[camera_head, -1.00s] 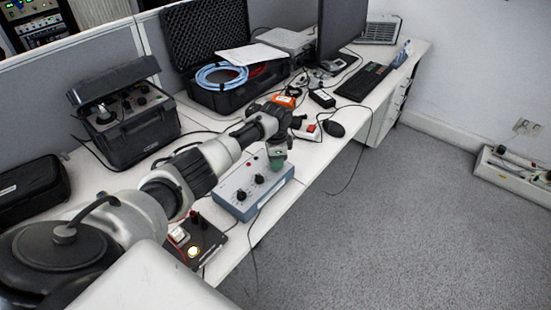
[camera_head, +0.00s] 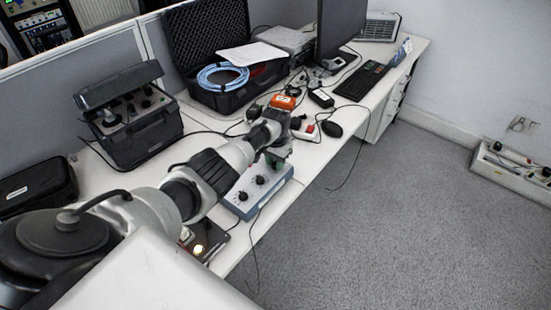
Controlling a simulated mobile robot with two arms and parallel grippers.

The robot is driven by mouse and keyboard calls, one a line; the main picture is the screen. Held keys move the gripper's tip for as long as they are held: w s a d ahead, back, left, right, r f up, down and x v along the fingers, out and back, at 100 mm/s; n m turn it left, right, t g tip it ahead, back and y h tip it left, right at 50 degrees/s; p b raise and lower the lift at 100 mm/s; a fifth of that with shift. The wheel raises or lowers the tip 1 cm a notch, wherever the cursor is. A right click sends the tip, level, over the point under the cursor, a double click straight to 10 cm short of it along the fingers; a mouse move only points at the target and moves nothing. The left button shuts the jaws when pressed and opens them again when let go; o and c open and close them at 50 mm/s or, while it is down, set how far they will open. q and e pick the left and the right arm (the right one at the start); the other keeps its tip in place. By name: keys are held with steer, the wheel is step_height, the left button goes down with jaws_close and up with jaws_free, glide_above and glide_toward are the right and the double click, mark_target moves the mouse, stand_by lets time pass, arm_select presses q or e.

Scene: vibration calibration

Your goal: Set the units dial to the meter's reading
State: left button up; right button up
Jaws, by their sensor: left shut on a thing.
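A blue-grey box (camera_head: 265,197) with black dials lies near the table's front edge. Two black dials (camera_head: 260,180) (camera_head: 243,196) show on its top. My left gripper (camera_head: 277,161) points down at the box's right end, its fingers shut on what appears to be the rightmost dial. That dial is hidden by the fingers, so its setting cannot be seen. An orange handheld device (camera_head: 283,101), possibly the meter, lies behind my left wrist; no reading can be made out. My right gripper is out of view.
An open black case (camera_head: 207,46) and a black instrument (camera_head: 140,127) stand behind.

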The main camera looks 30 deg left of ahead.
arm_select(q)
steer(key=shift+r+n, duration=0.1)
steer(key=shift+n, duration=0.7)
steer(key=o, duration=0.9)
steer(key=shift+o, duration=0.2)
step_height(320, 180, up, 11)
steer(key=p, duration=0.2)
steer(key=shift+f, duration=0.2)
